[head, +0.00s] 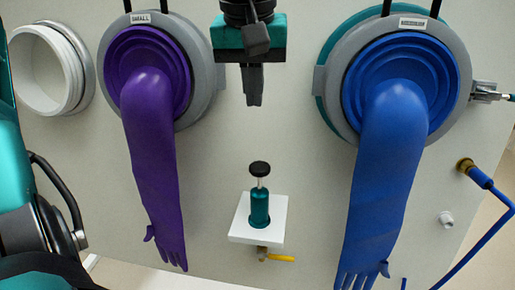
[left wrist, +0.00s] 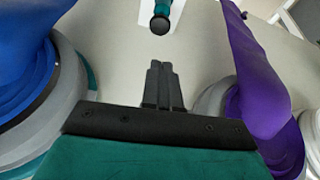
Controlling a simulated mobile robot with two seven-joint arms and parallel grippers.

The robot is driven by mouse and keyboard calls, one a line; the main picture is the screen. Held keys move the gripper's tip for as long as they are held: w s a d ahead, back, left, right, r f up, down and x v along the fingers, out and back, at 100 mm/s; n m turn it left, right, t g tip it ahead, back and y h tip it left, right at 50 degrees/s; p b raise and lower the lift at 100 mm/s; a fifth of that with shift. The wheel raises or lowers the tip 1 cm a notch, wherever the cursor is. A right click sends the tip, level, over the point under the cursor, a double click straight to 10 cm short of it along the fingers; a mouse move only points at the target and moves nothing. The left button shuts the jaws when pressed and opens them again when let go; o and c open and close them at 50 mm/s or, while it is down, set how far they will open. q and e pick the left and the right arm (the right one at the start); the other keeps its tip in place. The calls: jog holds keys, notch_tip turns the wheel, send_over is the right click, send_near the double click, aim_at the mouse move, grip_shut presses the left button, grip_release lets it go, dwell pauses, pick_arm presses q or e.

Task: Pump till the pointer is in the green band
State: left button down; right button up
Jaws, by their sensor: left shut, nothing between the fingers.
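The hand pump has a teal body (head: 260,207) and a black knob (head: 259,169) on a thin rod. It stands upright on a small white shelf (head: 240,228) on the panel. Bare rod shows between knob and body, so the knob is raised. My left gripper (head: 254,101) is shut and empty, above the knob in the picture and apart from it. In the left wrist view its closed fingers (left wrist: 161,88) point toward the black knob (left wrist: 160,25), with a gap between. No gauge, pointer or green band shows in either view. My right gripper is not in view.
A purple glove (head: 152,140) hangs left of the pump and a blue glove (head: 384,180) right of it, from round ports. A yellow lever (head: 281,258) sits under the shelf. A white round port (head: 45,70) and a blue hose (head: 477,176) are at the sides.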

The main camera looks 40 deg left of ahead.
pick_arm(q)
jog(key=shift+d+r+m, duration=0.1)
jog(key=shift+m, duration=0.4)
jog(key=b, duration=0.1)
send_near(256, 170)
jog(key=w+f, duration=0.1)
jog(key=w+a+f, duration=0.1)
jog(key=f, duration=0.1)
jog(key=w+f, duration=0.1)
jog(key=f, duration=0.1)
jog(key=shift+a, duration=0.3)
jog(key=shift+f, duration=0.65)
notch_tip(256, 170, down, 5)
jog(key=b, duration=0.4)
jog(key=shift+r, duration=0.25)
jog(key=shift+f+b, duration=0.15)
jog(key=shift+b, duration=0.2)
jog(key=shift+s, duration=0.15)
